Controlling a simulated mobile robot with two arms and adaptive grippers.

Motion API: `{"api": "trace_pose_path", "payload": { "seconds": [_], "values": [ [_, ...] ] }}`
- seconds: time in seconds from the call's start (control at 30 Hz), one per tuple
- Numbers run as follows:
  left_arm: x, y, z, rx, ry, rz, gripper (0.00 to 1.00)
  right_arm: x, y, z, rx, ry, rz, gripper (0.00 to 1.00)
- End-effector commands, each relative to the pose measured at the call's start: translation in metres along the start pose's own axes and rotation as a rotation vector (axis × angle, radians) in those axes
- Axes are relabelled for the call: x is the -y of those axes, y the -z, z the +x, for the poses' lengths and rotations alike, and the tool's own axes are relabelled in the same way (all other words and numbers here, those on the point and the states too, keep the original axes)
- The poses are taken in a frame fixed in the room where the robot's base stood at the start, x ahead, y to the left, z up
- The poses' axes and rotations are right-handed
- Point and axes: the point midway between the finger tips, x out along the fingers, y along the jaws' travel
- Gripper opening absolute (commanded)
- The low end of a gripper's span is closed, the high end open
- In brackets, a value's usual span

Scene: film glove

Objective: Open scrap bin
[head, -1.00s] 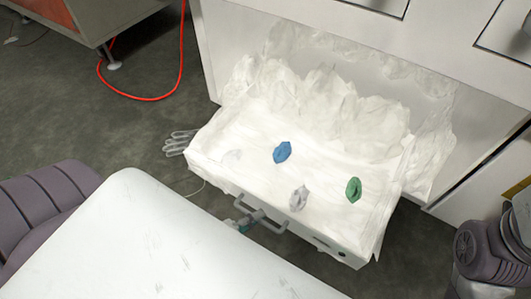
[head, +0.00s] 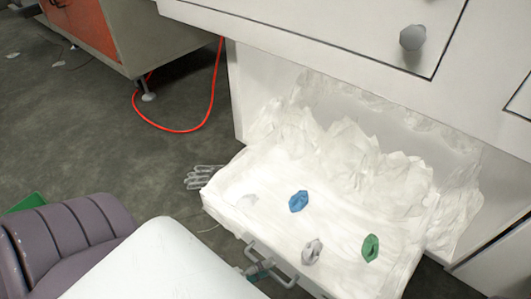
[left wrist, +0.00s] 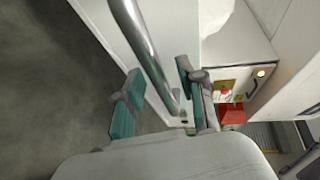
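The scrap bin (head: 228,211) is a white pull-out drawer, standing well out from the white cabinet in the head view. A crumpled clear liner fills it, with a blue piece (head: 298,201), a green piece (head: 370,247) and a grey piece (head: 312,251) on top. Its grey bar handle (head: 283,273) is on the front; the handle is a shiny bar in the left wrist view (left wrist: 146,50). My left gripper (head: 257,271) is at the handle's left end. In the left wrist view its teal fingers (left wrist: 160,100) stand apart on either side of the bar. My right gripper is out of view.
A clear glove (head: 204,178) shows on the floor beside the drawer's left side. A red cable (head: 212,95) runs along the floor by an orange-and-grey cabinet (head: 150,35) at the upper left. Dark floor left of the drawer is mostly free.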

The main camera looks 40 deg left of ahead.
Motion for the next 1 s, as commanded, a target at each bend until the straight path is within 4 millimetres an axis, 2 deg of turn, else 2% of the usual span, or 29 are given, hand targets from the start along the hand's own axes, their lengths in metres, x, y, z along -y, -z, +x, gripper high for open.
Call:
{"api": "trace_pose_path", "payload": {
  "seconds": [0.17,0.27,0.7,0.83,1.0],
  "values": [
    [0.0,0.0,-0.002,0.0,0.0,0.0,0.39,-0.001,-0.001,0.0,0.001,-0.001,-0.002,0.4],
    [0.0,0.0,-0.012,0.001,-0.001,0.0,0.39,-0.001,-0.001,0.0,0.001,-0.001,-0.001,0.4],
    [-0.001,0.0,-0.099,0.0,-0.003,-0.001,0.39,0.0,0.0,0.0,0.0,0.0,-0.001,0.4],
    [0.0,0.0,-0.114,0.0,-0.001,-0.001,0.39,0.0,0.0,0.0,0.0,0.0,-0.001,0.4],
    [0.0,0.0,-0.12,0.0,0.001,0.0,0.39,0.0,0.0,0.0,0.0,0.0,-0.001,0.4]
  ]
}}
